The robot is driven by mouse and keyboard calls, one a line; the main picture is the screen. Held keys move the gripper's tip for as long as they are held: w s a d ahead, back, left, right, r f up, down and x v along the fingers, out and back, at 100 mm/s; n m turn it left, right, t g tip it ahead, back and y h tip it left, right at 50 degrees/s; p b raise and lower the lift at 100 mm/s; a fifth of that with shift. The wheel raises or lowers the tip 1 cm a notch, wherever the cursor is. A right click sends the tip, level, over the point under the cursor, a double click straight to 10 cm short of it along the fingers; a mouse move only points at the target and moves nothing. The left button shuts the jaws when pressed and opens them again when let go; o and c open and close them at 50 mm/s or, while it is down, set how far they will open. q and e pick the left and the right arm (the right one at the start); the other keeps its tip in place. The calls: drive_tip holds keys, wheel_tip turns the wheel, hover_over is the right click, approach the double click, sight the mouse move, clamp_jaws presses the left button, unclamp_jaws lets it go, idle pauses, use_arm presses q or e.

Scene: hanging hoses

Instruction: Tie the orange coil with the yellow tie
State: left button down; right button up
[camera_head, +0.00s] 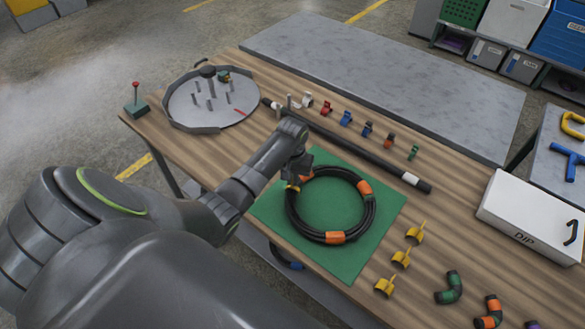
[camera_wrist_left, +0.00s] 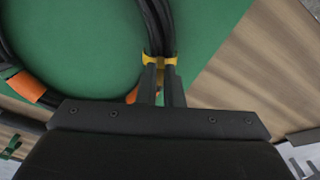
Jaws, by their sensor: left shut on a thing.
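The coil (camera_head: 372,214) is a black hose wound in a ring with orange bands, lying on the green mat (camera_head: 272,212). My left gripper (camera_head: 293,184) is at the coil's upper left side, pointing down. It is shut on a yellow tie (camera_wrist_left: 148,58), which sits at the hose strands in the left wrist view; the fingers hide part of it, so I cannot tell whether it closes all the way around. The coil also shows in the left wrist view (camera_wrist_left: 156,22). My right gripper is not in view.
Several small yellow ties, one of them here (camera_head: 401,258), stand right of the mat. A long black rod (camera_head: 350,145) lies behind the coil. A round grey tray with pegs (camera_head: 190,122) is at the back left. A white box (camera_head: 525,205) stands at the right.

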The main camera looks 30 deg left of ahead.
use_arm(q)
drive_tip(key=shift+f, duration=0.45)
idle(0.4)
drive_tip(key=c, duration=1.5)
unclamp_jaws()
wheel_tip(320, 180, up, 17)
drive_tip(key=p, duration=0.3)
drive_tip(key=shift+r+p, duration=0.2)
drive_tip(key=shift+p, duration=0.1)
